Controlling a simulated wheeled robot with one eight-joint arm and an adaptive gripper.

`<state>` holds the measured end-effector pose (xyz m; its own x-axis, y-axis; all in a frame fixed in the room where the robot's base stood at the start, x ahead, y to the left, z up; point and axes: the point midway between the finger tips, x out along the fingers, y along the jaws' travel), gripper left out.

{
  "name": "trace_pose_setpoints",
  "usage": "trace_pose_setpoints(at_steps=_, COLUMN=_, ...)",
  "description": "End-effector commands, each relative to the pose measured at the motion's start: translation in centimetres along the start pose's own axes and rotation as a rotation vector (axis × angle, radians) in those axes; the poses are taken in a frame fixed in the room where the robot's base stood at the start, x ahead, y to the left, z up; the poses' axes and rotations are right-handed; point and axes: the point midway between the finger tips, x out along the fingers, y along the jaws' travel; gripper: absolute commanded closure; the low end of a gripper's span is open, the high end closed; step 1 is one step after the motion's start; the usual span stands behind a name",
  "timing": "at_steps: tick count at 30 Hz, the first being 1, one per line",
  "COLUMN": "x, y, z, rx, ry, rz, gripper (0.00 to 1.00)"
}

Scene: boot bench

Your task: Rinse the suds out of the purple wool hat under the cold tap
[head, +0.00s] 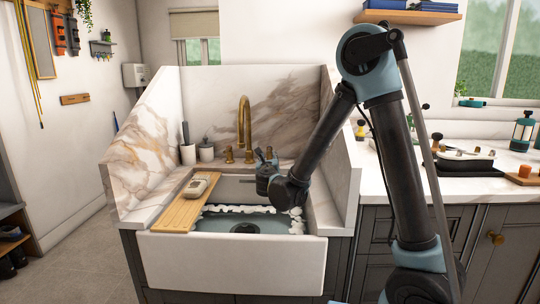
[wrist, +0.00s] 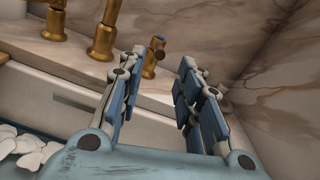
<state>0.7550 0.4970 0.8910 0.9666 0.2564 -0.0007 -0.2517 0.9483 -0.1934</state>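The brass tap (head: 245,120) rises at the back of the white sink (head: 235,262), with a handle on each side of its spout. In the wrist view the right-hand brass handle (wrist: 150,58) carries a blue mark and shows beyond the gap between my fingertips. My gripper (head: 266,160) is above the back right of the basin; in the wrist view (wrist: 161,58) its fingers are apart with nothing between them. I cannot tell whether it touches the handle. White suds (head: 295,222) line the basin's edges around greenish water or basin floor. I see no purple wool hat in either view.
A wooden board (head: 183,212) lies across the sink's left side with a pale object (head: 196,187) on it. Marble panels rise on both sides and behind. A tray (head: 464,160) and bottles occupy the right counter.

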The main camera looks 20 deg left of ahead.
Motion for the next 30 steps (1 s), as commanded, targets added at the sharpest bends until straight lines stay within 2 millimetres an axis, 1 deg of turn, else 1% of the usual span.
trace_pose_setpoints(at_steps=1, x=1.0, y=0.0, z=0.0, rx=0.000, ry=0.000, rz=-0.002, gripper=0.68)
trace_pose_setpoints(at_steps=3, x=2.2, y=0.1, z=0.0, rx=0.000, ry=0.000, rz=-0.001, gripper=0.68)
trace_pose_setpoints(at_steps=9, x=5.6, y=0.1, z=0.0, rx=0.000, ry=0.000, rz=0.000, gripper=0.68)
trace_pose_setpoints(at_steps=15, x=8.0, y=0.2, z=0.1, rx=0.000, ry=0.000, rz=0.001, gripper=0.68)
trace_pose_setpoints(at_steps=21, x=8.9, y=0.2, z=0.1, rx=0.000, ry=-0.001, rz=0.003, gripper=0.68)
trace_pose_setpoints(at_steps=29, x=9.0, y=0.2, z=0.1, rx=0.000, ry=-0.001, rz=0.003, gripper=0.68)
trace_pose_setpoints(at_steps=30, x=9.0, y=0.2, z=0.1, rx=0.000, ry=-0.001, rz=0.003, gripper=0.75)
